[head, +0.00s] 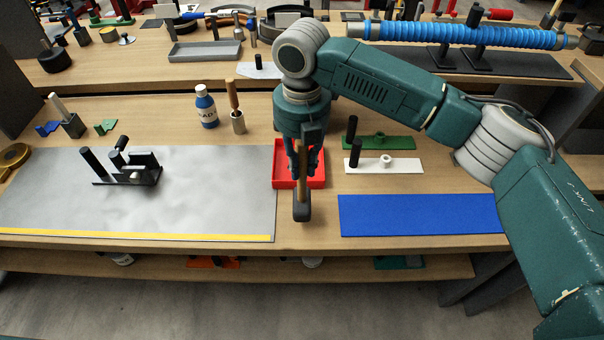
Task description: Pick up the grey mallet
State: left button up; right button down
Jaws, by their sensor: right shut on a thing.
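The mallet has a dark grey head (301,211) and a wooden handle, and shows in the head view near the table's front edge. My right gripper (302,172) points down from above and is shut on the mallet's handle. The mallet hangs roughly upright with its head at the bottom, in front of the red tray. I cannot tell whether the head touches the table or hangs just above it. The upper part of the handle is hidden by the gripper. My left gripper is not in view.
A red tray (318,183) lies behind the mallet. A blue mat (420,215) lies to the right, a grey sheet (220,190) with a black fixture (130,172) to the left.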

notch_tip(320, 180, up, 12)
jog(key=shift+f+b, duration=0.2)
jog(key=shift+b, duration=0.9)
notch_tip(320, 180, up, 5)
jog(key=shift+r, duration=0.1)
notch_tip(320, 180, up, 10)
jog(key=p, duration=1.3)
jog(key=shift+p, duration=0.3)
